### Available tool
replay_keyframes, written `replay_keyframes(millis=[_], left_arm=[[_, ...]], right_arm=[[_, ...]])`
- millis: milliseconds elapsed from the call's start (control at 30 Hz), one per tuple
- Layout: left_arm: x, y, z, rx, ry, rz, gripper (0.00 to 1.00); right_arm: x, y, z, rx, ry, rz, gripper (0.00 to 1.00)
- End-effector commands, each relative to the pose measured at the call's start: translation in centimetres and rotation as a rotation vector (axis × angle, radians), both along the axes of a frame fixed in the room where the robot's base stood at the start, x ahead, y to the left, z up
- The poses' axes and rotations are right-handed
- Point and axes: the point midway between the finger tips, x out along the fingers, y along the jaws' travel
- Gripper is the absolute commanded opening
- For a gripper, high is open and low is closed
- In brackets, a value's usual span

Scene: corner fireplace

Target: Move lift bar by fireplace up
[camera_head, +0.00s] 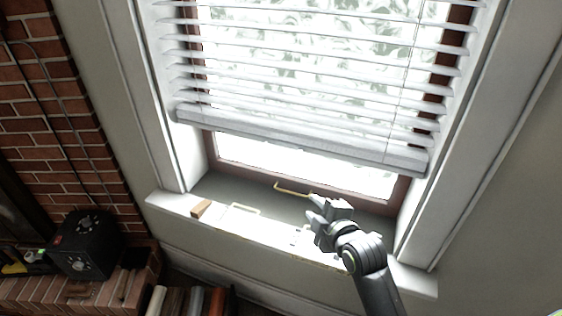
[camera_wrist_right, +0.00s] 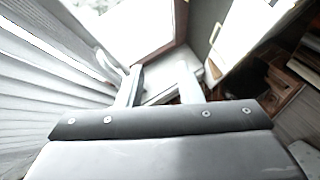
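A thin brass lift bar (camera_head: 290,188) is on the lower rail of the window, below the raised blind. A second pale brass bar (camera_head: 243,208) shows on the front of the sill, further left. My right gripper (camera_head: 315,210) is just right of the window bar, its fingers pointing left. Its fingers are apart with nothing seen between them; contact with the bar cannot be told. In the right wrist view the gripper (camera_wrist_right: 158,82) shows two spread fingers, with a pale curved piece beside the left finger that may be the bar. My left gripper is out of view.
White blinds (camera_head: 300,125) hang over the window above my gripper. A small wooden block (camera_head: 201,209) lies on the white sill (camera_head: 170,203). A black box with dials (camera_head: 87,243) stands on the brick hearth at left. Books (camera_head: 195,301) stand below the sill.

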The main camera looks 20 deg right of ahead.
Motion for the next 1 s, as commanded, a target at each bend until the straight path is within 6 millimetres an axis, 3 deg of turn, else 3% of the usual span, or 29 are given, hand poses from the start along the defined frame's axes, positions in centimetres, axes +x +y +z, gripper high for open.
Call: replay_keyframes(millis=[33, 100, 233, 467, 1000], left_arm=[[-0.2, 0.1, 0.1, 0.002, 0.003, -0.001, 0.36], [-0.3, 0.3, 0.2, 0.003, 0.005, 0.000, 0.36], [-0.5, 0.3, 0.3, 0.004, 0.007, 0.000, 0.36], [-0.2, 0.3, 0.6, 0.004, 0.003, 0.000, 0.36], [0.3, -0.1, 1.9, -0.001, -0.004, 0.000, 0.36]], right_arm=[[0.2, 0.5, 2.9, -0.051, -0.065, 0.031, 0.33], [0.2, 1.1, 5.6, -0.112, -0.129, 0.063, 0.33], [0.2, 1.6, 8.2, -0.180, -0.190, 0.091, 0.33], [2.1, 1.9, 8.4, -0.192, -0.202, 0.097, 0.33], [10.9, 3.1, 7.0, -0.192, -0.199, 0.096, 0.33]])
